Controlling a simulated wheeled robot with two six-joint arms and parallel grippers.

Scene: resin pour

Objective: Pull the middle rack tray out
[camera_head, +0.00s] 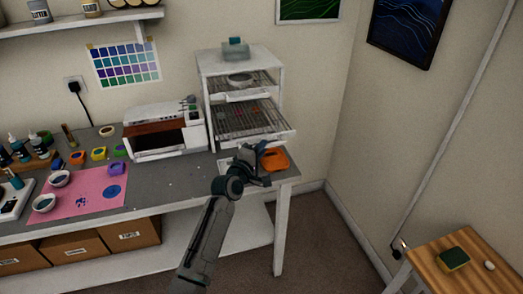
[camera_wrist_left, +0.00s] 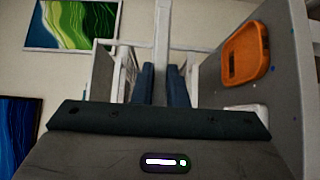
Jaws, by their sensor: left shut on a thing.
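The white rack (camera_head: 213,90) stands at the back right of the grey workbench. A wire tray (camera_head: 242,117) below the upper one, seemingly the middle tray, sticks out of the rack's front, with small colored pieces on it. My left gripper (camera_head: 252,153) is at this tray's front edge and partly hides it. In the left wrist view, its dark fingers (camera_wrist_left: 163,85) are closed on a white bar (camera_wrist_left: 162,35), which appears to be the tray's front edge. The upper tray (camera_head: 240,82) holds a pale round item. My right gripper is not in view.
A white and brown machine (camera_head: 165,132) stands left of the rack. Open floor lies before the bench's right end.

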